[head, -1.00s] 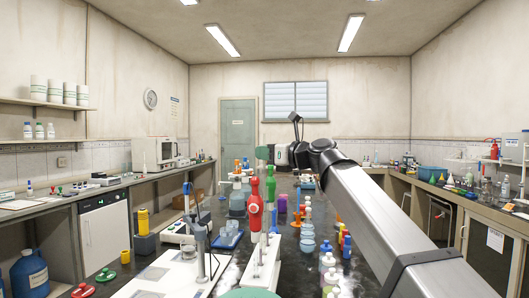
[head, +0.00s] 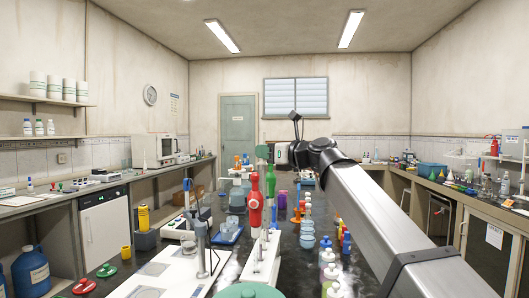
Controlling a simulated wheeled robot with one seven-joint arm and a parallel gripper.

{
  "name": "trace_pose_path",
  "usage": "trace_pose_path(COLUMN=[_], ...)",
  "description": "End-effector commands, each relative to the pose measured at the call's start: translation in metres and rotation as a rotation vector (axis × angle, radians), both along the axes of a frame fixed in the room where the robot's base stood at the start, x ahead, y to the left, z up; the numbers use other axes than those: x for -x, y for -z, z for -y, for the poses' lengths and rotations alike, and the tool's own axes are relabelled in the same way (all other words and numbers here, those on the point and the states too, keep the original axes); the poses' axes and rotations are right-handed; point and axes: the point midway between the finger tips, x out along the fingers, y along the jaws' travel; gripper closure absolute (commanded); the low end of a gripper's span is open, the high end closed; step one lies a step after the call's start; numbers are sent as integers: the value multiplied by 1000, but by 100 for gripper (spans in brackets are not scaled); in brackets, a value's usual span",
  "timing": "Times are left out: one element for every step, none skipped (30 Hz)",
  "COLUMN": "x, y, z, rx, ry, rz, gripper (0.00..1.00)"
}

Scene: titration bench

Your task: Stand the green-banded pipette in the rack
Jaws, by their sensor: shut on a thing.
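My gripper (head: 271,154) is small in the head view, at the left end of my arm, above the middle of the bench. It is shut on the green-banded pipette (head: 262,152), whose green part shows just left of the gripper. The pipette looks upright. Its lower part is hard to tell from the things behind and below it. The rack (head: 262,262) appears to be the pale narrow stand nearer to me, below the gripper in the picture. I cannot tell whether the green-banded pipette touches the rack.
A white-based stand with an upright rod (head: 201,250) is left of the rack. A green round thing (head: 248,290) is at the near edge. A blue tray (head: 228,233) lies farther back.

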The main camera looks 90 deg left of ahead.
Motion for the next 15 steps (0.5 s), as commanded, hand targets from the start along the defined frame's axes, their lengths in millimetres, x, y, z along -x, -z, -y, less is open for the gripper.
trace_pose_path(x=[0, 0, 0, 0, 0, 0, 0, 0, 0, 0, 0, 0, 0, 0, 0], y=[2, 3, 4, 6, 8, 10, 11, 13, 15, 17, 18, 20, 22, 23, 25], z=[0, 0, 0, 0, 0, 0, 0, 0, 0, 0, 0, 0, 0, 0, 0], rx=[0, 1, 1, 1, 1, 1, 1, 0, 0, 0, 0, 0, 0, 0, 0], ry=[0, 0, 0, 0, 0, 0, 0, 0, 0, 0, 0, 0, 1, 1, 1], rz=[0, -1, -1, -1, -1, -1, -1, 0, 0, 0, 0, 0, 0, 0, 0], gripper=[100, 100, 100, 100, 100, 100, 100, 100, 100, 100, 100, 100, 100, 100, 100])
